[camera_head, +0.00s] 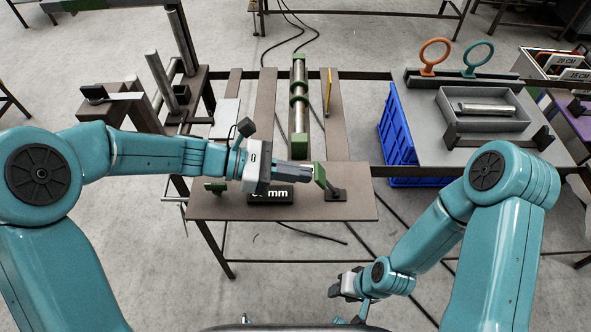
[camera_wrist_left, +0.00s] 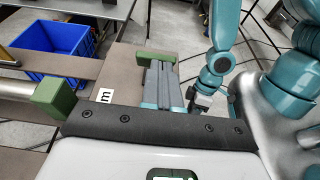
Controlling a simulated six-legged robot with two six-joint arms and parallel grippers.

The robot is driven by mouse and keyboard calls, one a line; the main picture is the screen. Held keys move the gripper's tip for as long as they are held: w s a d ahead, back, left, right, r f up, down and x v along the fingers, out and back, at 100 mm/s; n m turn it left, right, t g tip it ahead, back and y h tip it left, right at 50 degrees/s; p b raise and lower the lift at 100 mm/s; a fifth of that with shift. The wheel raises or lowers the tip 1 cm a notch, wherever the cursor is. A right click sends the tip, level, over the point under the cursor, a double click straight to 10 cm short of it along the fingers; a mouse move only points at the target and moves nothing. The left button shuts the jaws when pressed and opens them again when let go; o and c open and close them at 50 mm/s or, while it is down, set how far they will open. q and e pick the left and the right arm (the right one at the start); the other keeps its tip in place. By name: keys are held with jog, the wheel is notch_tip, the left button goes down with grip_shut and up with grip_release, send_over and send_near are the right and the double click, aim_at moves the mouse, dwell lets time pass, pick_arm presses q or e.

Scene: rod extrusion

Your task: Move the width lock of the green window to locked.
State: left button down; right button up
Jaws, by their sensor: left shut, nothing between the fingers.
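A green lever (camera_head: 321,176) stands on a dark bracket (camera_head: 336,194) at the right of the brown front plate (camera_head: 358,208). My left gripper (camera_head: 310,172) is shut and empty, its fingertips right beside this lever. In the left wrist view the fingertips (camera_wrist_left: 157,68) reach to a green bar (camera_wrist_left: 157,58); I cannot tell if they touch. A second green piece (camera_head: 215,187) sits at the plate's left, partly behind my arm. A black sign ending in "mm" (camera_head: 270,196) is partly hidden by my gripper. My right gripper (camera_head: 344,287) hangs low, away from the plate; its jaws are unclear.
A metal rod (camera_head: 298,107) with green blocks runs back from the plate, with a yellow piece (camera_head: 328,92) to its right. A blue crate (camera_head: 397,135) stands beside the right table (camera_head: 435,140). That table bears a grey tray (camera_head: 485,125) and orange and teal rings.

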pick_arm(q)
jog(key=shift+w+d+r+y, duration=0.1)
jog(key=shift+d+r+y, duration=0.05)
jog(key=shift+r+y, duration=0.15)
jog(key=shift+d+r+p, duration=0.1)
jog(key=shift+p, duration=0.35)
jog(key=d+r, duration=0.2)
jog(key=d, duration=0.9)
jog(key=shift+r+y, duration=0.2)
jog(key=shift+y, duration=0.2)
jog(key=shift+d, duration=0.15)
jog(key=shift+r, duration=0.15)
